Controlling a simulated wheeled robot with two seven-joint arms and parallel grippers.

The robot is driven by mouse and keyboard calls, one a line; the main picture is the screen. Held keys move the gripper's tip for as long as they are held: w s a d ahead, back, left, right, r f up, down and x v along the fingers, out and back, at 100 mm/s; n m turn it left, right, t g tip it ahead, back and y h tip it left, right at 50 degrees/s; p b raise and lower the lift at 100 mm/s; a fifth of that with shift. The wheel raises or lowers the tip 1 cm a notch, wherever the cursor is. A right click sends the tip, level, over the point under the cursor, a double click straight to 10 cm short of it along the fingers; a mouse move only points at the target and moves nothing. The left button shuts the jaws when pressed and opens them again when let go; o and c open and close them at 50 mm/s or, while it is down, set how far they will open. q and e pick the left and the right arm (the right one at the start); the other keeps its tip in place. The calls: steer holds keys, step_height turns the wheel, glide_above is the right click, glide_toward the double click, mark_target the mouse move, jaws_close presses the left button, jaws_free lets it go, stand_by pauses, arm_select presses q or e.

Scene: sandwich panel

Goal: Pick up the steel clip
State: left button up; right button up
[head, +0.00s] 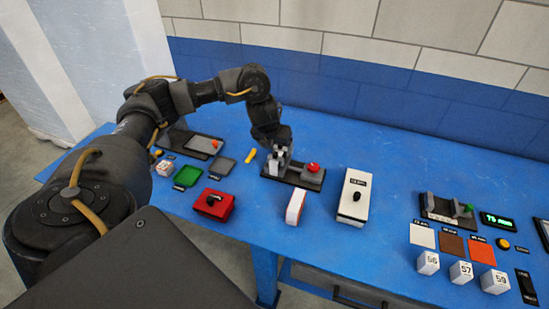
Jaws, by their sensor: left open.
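My left arm reaches in from the left and bends down over the blue table (330,250). My left gripper (278,152) is open and points down at the left end of a dark base with a red knob (313,167). Light grey metal shows right at the fingertips. I cannot tell whether it is the steel clip, part of the fixture or the fingers themselves. No separate steel clip can be made out elsewhere. My right gripper is not in view.
A white box with a black knob (354,197) and a red box (214,204) stand in front. A white and orange block (295,207) lies between them. Green (187,176) and grey trays lie at left. Numbered white blocks (461,272) and a green display (497,221) are at right.

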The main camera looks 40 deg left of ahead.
mark_target(274, 155)
arm_select(q)
steer(key=f, duration=0.1)
steer(key=w+a+f+b, duration=0.1)
steer(key=a+f+b, duration=0.1)
steer(key=f, duration=0.1)
steer(key=shift+w+a, duration=0.2)
steer(key=shift+a, duration=0.05)
steer(key=shift+w+a+f+b, duration=0.1)
steer(key=shift+w+f+b, duration=0.05)
steer(key=shift+f+b, duration=0.15)
steer(key=shift+f, duration=0.3)
steer(key=x, duration=0.4)
steer(key=shift+w+f+b, duration=0.1)
steer(key=shift+f+b, duration=0.15)
steer(key=shift+b, duration=0.1)
steer(key=c, duration=1.1)
